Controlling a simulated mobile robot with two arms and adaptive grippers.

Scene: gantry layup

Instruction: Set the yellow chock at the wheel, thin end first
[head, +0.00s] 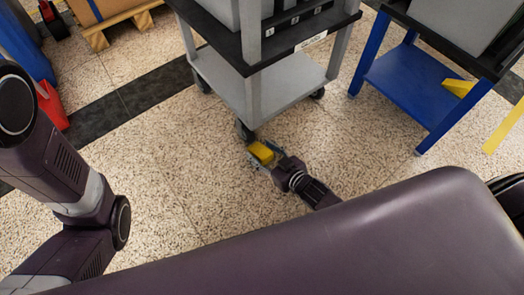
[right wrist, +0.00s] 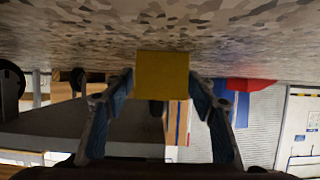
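The yellow chock (head: 261,152) is low at the floor in the head view, just in front of the grey cart's near caster wheel (head: 244,130). A small gap seems to lie between them. My right gripper (head: 264,156) has its blue fingers on either side of the chock and is shut on it. In the right wrist view, the chock's flat yellow face (right wrist: 162,75) shows between the fingertips (right wrist: 162,84). Its thin end cannot be made out. My left gripper is out of view; only links of my left arm show.
The grey cart (head: 290,85) stands on several casters. A blue stand (head: 410,88) at right holds another yellow piece (head: 458,88) on its lower shelf. A wooden pallet (head: 118,25) and a red object (head: 52,104) are at left. Speckled floor is clear around my right gripper.

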